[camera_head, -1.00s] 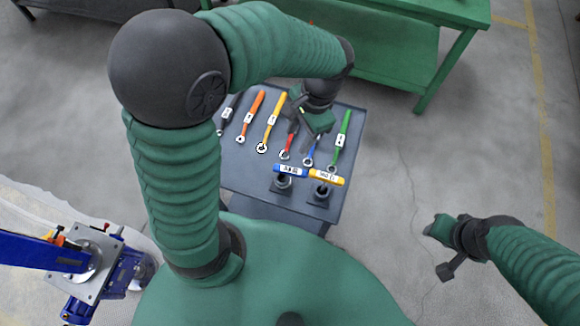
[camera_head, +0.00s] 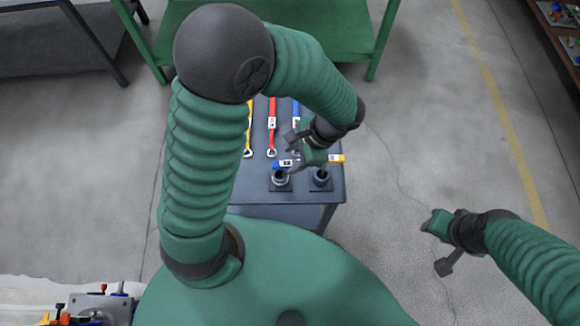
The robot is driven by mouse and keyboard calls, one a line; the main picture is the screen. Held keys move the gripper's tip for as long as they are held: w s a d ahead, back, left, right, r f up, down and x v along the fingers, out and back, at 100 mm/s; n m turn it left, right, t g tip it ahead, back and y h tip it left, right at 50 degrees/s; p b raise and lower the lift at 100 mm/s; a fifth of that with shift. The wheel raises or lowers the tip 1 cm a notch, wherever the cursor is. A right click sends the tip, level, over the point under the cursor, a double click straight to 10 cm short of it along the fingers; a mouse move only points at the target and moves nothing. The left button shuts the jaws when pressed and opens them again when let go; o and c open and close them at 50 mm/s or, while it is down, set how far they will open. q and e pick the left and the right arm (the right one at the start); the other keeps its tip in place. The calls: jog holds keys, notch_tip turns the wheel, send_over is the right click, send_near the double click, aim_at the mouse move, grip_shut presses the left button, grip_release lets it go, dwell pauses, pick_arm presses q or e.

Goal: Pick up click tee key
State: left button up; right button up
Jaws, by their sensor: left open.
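Two tee keys stand upright in dark round holders near the front edge of the grey cart. One has a blue crossbar handle (camera_head: 283,164) with a white label. The other has a yellow handle (camera_head: 337,158), partly hidden by my gripper. I cannot tell which is the click tee key. My left gripper (camera_head: 294,152) is open above the blue handle and hides part of it; whether they touch is unclear.
On the cart (camera_head: 330,200), a yellow wrench (camera_head: 249,140), a red wrench (camera_head: 272,130) and a blue wrench (camera_head: 295,110) lie behind the tee keys. My left arm hides the cart's left side. A green bench (camera_head: 330,35) stands behind.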

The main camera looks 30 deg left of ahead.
aim_at(285, 163)
pick_arm(q)
jog(key=x, duration=0.5)
jog(key=shift+s+a+f, duration=0.2)
jog(key=shift+a, duration=0.3)
jog(key=shift+d+f, duration=0.1)
jog(key=shift+f, duration=0.2)
jog(key=shift+d+r, duration=0.1)
jog(key=shift+d, duration=0.25)
jog(key=shift+c, duration=0.4)
jog(key=shift+a, duration=0.45)
grip_shut()
jog(key=shift+d, duration=0.15)
